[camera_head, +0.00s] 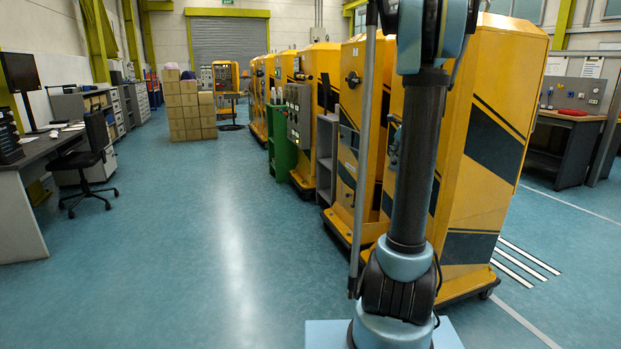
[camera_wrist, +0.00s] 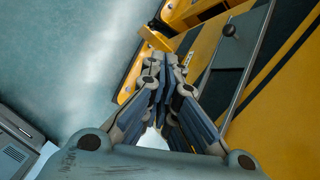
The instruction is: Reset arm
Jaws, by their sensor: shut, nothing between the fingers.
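My gripper (camera_wrist: 168,62) shows in the wrist view with its two jointed fingers brought together at the tips and nothing between them. It points toward the lower part of a yellow cabinet (camera_wrist: 286,95) with dark diagonal stripes, apart from it as far as I can tell. A dark round knob (camera_wrist: 229,30) on a grey panel (camera_wrist: 232,62) shows to the right of the fingertips. In the head view my arm stands upright in front of the yellow cabinets (camera_head: 495,130), and my gripper is out of that picture.
A row of yellow cabinets (camera_head: 317,90) runs back on the right, with a green bin (camera_head: 283,140) and a grey shelf (camera_head: 326,150) beside it. Stacked boxes (camera_head: 188,108) stand at the back. A desk (camera_head: 22,165) and chair (camera_head: 90,160) are left. The central floor is clear.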

